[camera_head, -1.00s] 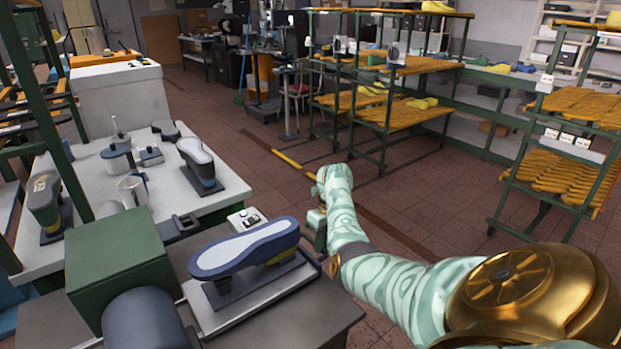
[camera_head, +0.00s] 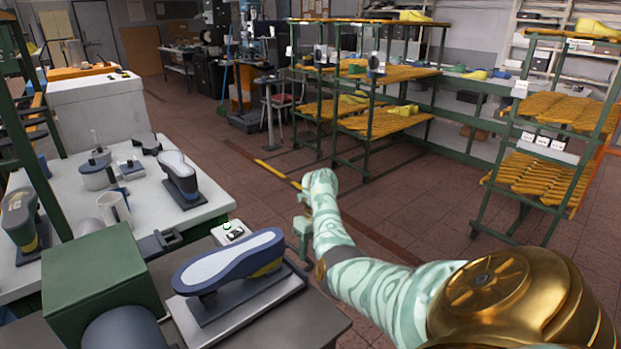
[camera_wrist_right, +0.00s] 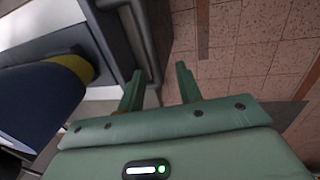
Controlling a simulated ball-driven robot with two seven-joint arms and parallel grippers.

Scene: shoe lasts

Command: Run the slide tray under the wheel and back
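The slide tray (camera_head: 285,299) is a grey metal plate on the dark bench at the bottom of the head view. It carries a shoe with a dark blue rim and pale sole (camera_head: 232,262), lying sole up on a dark stand. The wheel (camera_head: 125,330) is a dark grey cylinder at the green box (camera_head: 95,270), left of the tray. My right gripper (camera_head: 303,250) hangs just beyond the tray's right end. In the right wrist view its two green fingers (camera_wrist_right: 159,75) are apart, with a dark bar and floor beyond. I see no grip on the tray. My left gripper is out of view.
A pale table (camera_head: 85,225) with a second shoe on a stand (camera_head: 180,178) and a mug (camera_head: 114,208) stands behind the bench. A small white switch box (camera_head: 231,232) sits at the bench's back edge. Floor is clear to the right, before the shelf racks.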

